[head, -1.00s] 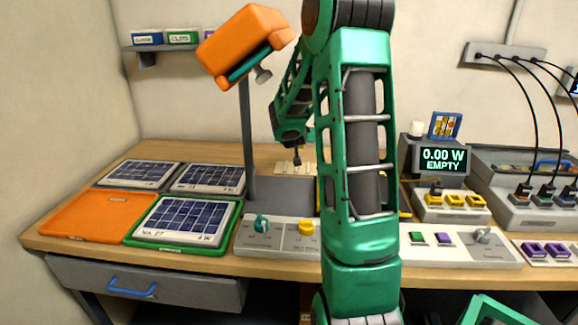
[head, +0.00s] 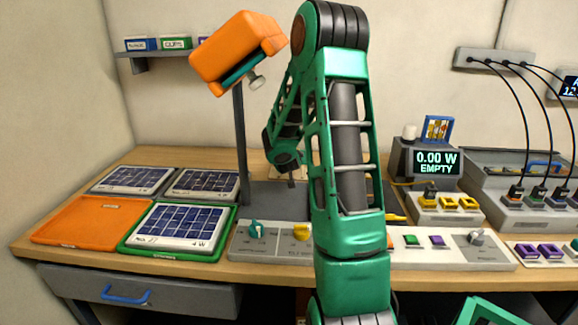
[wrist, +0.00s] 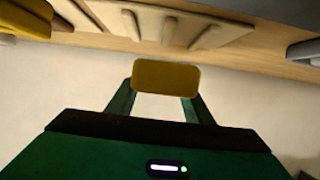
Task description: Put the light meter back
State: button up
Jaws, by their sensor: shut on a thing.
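My gripper (wrist: 160,107) shows in the wrist view with its two green fingers closed on a dull yellow block (wrist: 167,77), which I take to be the light meter. Only one plain face of the block shows. In the head view my arm stands in front of the bench and hides the gripper's fingers and the block. My wrist is over the middle back of the bench, behind the control strip.
The bench holds solar panels (head: 180,227), an empty orange tray (head: 80,221), a control strip (head: 450,255) with knobs and a meter reading "0.00 W EMPTY" (head: 430,163). An orange lamp head (head: 232,50) hangs on a post. Pale slotted holders (wrist: 215,30) show in the wrist view.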

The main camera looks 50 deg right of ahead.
jog(key=shift+f, duration=1.8)
jog(key=o, duration=1.2)
jog(key=shift+f, duration=0.1)
